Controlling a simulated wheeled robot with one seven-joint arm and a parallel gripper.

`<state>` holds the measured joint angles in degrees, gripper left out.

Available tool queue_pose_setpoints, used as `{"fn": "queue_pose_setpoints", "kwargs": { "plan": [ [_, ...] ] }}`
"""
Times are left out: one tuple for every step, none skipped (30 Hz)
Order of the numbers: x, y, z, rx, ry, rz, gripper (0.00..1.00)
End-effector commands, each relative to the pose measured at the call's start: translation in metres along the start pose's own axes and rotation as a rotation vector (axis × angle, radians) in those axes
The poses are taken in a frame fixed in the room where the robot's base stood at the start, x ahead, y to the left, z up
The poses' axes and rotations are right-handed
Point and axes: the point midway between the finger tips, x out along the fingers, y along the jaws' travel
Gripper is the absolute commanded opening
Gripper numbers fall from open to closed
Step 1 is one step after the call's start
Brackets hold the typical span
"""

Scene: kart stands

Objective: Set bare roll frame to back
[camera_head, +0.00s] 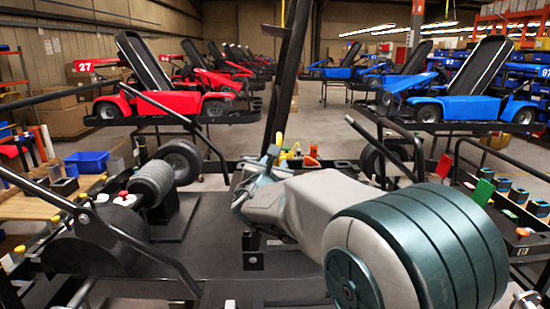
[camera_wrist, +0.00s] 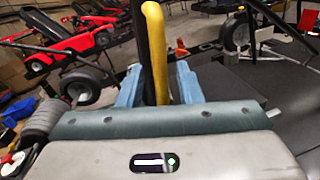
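A tall black bar (camera_head: 289,75) of a frame stands upright and slightly tilted in the middle of the head view. It carries no visible pad or load. In the wrist view a bar with a yellow grip (camera_wrist: 156,45) rises between the two blue fingers of my gripper (camera_wrist: 160,85). A narrow gap shows between the grip and the right finger, so the gripper looks open around it. In the head view my gripper (camera_head: 268,160) is low beside the bar's foot.
Black frame bars (camera_head: 155,250) and a grey ribbed roll (camera_head: 152,184) stand at the left. Red karts (camera_head: 170,88) and blue karts (camera_head: 455,85) rest on stands behind. A blue bin (camera_head: 87,162) is at the left. Small coloured parts (camera_head: 483,190) lie at the right.

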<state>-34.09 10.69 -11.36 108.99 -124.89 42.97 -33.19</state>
Motion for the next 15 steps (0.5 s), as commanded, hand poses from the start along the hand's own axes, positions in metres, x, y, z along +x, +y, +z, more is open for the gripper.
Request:
{"fn": "queue_pose_setpoints", "kwargs": {
  "plan": [
    [0.007,0.0,0.001,-0.001,0.0,-0.002,0.33],
    [0.01,0.0,0.002,0.0,-0.001,-0.002,0.33],
    [0.013,0.0,0.001,0.0,-0.001,-0.002,0.33],
    [0.015,0.0,0.001,-0.001,0.0,-0.001,0.33],
    [0.017,0.0,0.001,-0.001,-0.001,-0.001,0.33],
    [0.019,0.0,0.001,0.0,-0.001,-0.001,0.33],
    [0.02,0.0,0.001,0.0,-0.001,0.0,0.33],
    [0.021,0.0,0.001,0.0,-0.001,0.0,0.33],
    [0.021,0.0,0.0,0.0,0.0,0.0,0.33],
    [0.022,0.0,0.0,0.0,0.0,0.0,0.33],
    [0.022,0.0,0.0,0.001,0.0,0.0,0.33],
    [0.022,0.0,0.0,0.001,0.0,0.0,0.33],
    [0.022,0.0,0.0,0.001,0.0,0.0,0.33],
    [0.022,0.0,0.0,0.001,0.0,0.0,0.33],
    [0.022,0.0,0.0,0.001,0.0,0.0,0.33]
  ]
}}
